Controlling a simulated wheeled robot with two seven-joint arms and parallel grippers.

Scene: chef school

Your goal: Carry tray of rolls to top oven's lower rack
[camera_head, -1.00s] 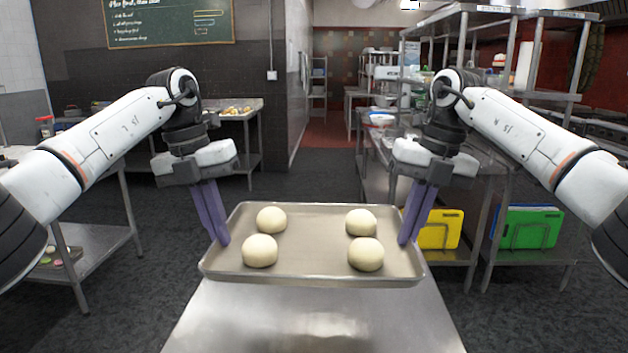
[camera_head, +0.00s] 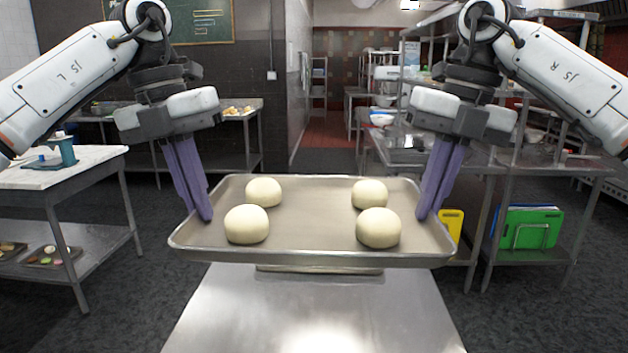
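The metal tray (camera_head: 312,240) is held level in front of me, above a steel surface. Several pale round rolls sit on it, including one at the front left (camera_head: 246,224) and one at the front right (camera_head: 378,228). My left gripper (camera_head: 203,212) has its purple fingers shut on the tray's left rim. My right gripper (camera_head: 424,212) has its purple fingers shut on the right rim. The oven and its racks cannot be made out in this view.
The steel surface (camera_head: 315,315) lies below the tray. A marble-topped table (camera_head: 70,172) stands at the left. Steel shelving with a green board (camera_head: 530,228) and a yellow board (camera_head: 451,224) stands at the right. Dark floor (camera_head: 325,163) is open ahead.

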